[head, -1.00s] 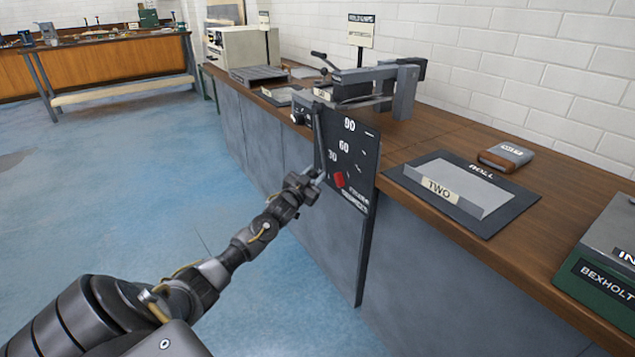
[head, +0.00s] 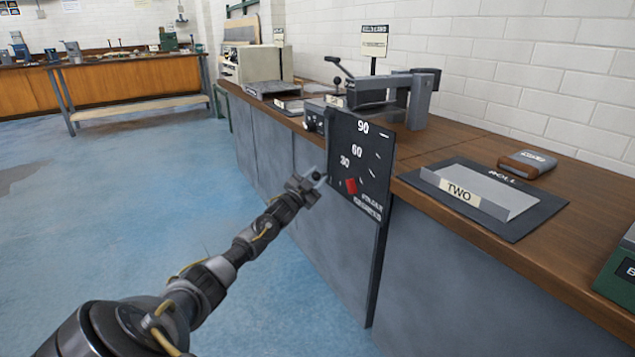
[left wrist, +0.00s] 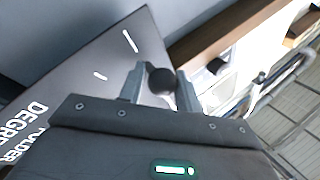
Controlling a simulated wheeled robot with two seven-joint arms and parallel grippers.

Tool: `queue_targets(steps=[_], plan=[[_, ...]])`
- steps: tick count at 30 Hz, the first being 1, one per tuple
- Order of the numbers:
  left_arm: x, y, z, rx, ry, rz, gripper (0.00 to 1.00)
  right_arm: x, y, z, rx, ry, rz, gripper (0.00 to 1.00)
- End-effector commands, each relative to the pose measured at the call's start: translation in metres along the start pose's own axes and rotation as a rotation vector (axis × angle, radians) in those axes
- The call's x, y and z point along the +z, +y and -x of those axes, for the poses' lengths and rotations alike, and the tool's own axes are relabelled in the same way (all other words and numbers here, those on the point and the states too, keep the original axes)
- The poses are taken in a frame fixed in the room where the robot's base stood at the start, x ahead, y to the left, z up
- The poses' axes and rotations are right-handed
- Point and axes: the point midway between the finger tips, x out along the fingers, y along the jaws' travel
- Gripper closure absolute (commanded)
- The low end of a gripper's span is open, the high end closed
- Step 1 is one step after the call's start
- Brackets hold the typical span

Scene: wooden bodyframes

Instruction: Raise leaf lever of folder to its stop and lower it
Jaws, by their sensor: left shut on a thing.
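The folder (head: 390,90) is a grey machine on the bench with a dark dial plate (head: 372,150) at its front, marked 30, 60 and 90. A red pointer (head: 351,186) sits low on the dial, below the 30. My left gripper (head: 314,180) is at the plate's lower left edge, shut on the dark ball knob (head: 317,176) of the leaf lever. In the left wrist view the knob (left wrist: 161,80) sits between the two fingertips. The lever's bar is mostly hidden. My right gripper is not in view.
A black board with a grey tray marked TWO (head: 475,187) and a small grey-brown block (head: 527,163) lie on the bench right of the folder. A black ball-ended handle (head: 333,60) rises from the folder. The blue floor at left is clear.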

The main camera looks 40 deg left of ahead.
Motion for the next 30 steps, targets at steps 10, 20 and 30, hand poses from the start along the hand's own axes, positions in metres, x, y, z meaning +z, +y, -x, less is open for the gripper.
queue_targets(steps=[10,20,30], plan=[[-0.0005,-0.0118,-0.0024,-0.021,0.001,-0.011,1.00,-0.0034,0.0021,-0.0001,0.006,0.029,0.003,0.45],[-0.0013,-0.0114,-0.0030,-0.020,0.002,-0.011,0.50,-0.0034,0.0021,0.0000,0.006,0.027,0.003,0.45],[-0.0005,-0.0079,-0.0019,-0.013,0.003,-0.009,0.50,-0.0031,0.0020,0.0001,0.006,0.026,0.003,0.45]])
